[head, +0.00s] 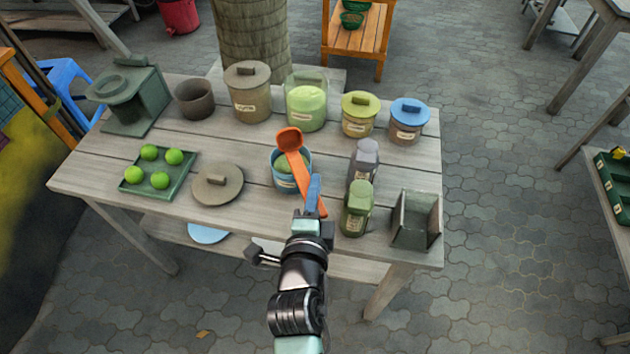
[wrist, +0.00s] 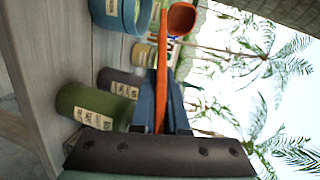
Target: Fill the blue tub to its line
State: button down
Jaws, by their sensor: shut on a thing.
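The blue tub (head: 292,184) stands near the middle of the table, holding green material; its fill line cannot be made out. It also shows at the top of the wrist view (wrist: 118,14). My gripper (head: 315,188) is shut on the handle of an orange scoop (head: 291,140). In the wrist view, the scoop (wrist: 181,19) sticks up from between the blue fingers (wrist: 160,100). In the head view the scoop's bowl overlaps the tub's far rim; it appears raised, and I see no material in it. My gripper is at the tub's near right side.
A green bottle (head: 356,210) and a grey bottle (head: 363,160) stand close right of my gripper. An open grey box (head: 415,220) is at the right edge. A round lid (head: 217,186) and a tray (head: 163,193) of green balls lie left. Several jars, including a green one (head: 306,103), line the back.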

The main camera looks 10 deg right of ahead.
aim_at(307, 174)
jog(key=r+p, duration=0.1)
jog(key=p, duration=0.1)
jog(key=r+p, duration=0.1)
jog(key=p, duration=0.1)
jog(key=shift+w+g, duration=0.2)
jog(key=shift+g, duration=0.1)
jog(key=r+g+p, duration=0.1)
jog(key=p, duration=0.4)
jog(key=w+r+n+g+p, duration=0.1)
jog(key=r+p, duration=0.1)
jog(key=p, duration=0.3)
jog(key=shift+a+g+p, duration=0.15)
jog(key=shift+g+p, duration=0.15)
jog(key=shift+p, duration=0.1)
jog(key=r+g+p, duration=0.1)
jog(key=r+p, duration=0.1)
jog(key=p, duration=0.3)
jog(key=w+r+n+g+p, duration=0.1)
jog(key=r+p, duration=0.1)
jog(key=p, duration=0.2)
jog(key=shift+w+a+g+p, duration=0.15)
jog(key=shift+w+g+p, duration=0.05)
jog(key=shift+g+p, duration=0.2)
jog(key=w+a+r+n+g+h+b, duration=0.1)
jog(key=w+r+g+b, duration=0.3)
jog(key=w+g+b, duration=0.1)
jog(key=shift+w+a+g, duration=0.2)
jog(key=shift+w+g, duration=0.5)
